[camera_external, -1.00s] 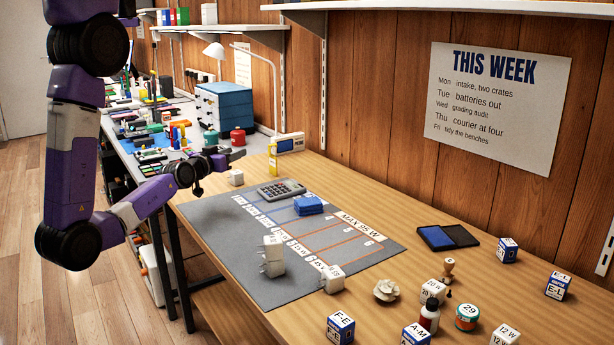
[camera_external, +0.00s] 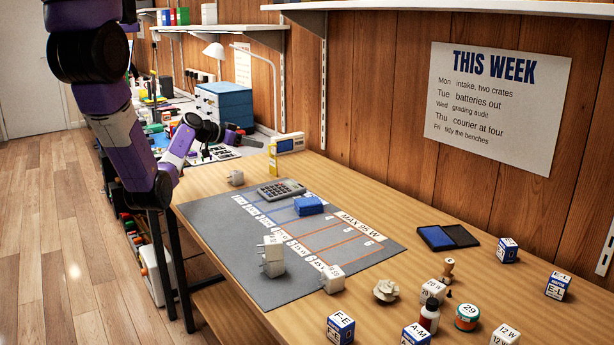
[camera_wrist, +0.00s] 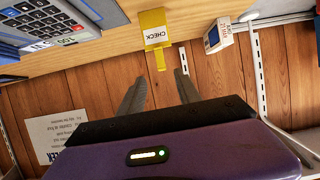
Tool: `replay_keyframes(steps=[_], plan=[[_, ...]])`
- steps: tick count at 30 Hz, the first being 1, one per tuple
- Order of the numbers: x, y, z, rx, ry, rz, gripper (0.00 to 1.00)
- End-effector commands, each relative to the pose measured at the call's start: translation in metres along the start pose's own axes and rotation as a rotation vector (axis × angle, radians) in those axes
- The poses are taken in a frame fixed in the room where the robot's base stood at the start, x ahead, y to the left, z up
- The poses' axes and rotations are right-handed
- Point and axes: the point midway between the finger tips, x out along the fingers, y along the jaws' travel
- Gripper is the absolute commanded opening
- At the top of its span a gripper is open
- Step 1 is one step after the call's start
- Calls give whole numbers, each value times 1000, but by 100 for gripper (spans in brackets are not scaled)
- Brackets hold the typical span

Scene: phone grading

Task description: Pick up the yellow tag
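The yellow tag (camera_external: 272,157) stands upright at the far end of the wooden bench, beside a small display box. In the wrist view the tag (camera_wrist: 155,28) shows a white label reading CHECK and a narrow yellow stem. My gripper (camera_external: 250,139) is close to the tag, to its left and slightly higher in the external view. In the wrist view my gripper (camera_wrist: 161,74) has its two fingers apart with nothing between them. The stem's end points at the gap between the fingertips. I cannot tell the exact distance.
The display box (camera_external: 290,144) stands right behind the tag. A calculator (camera_external: 281,190) and blue blocks (camera_external: 308,206) lie on the grey mat (camera_external: 215,225). The wood wall (camera_external: 385,120) rises behind.

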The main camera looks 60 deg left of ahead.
Motion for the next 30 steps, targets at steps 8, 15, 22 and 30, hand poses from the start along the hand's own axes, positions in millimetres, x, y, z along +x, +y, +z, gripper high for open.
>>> replay_keyframes(steps=[8, 15, 22, 30], plan=[[25, 1, 0, 17, -3, 2, 40], [50, -2, -3, 15, -3, 1, 40], [74, -3, -2, 16, -2, 0, 40], [78, -4, -2, 15, -1, -2, 40]])
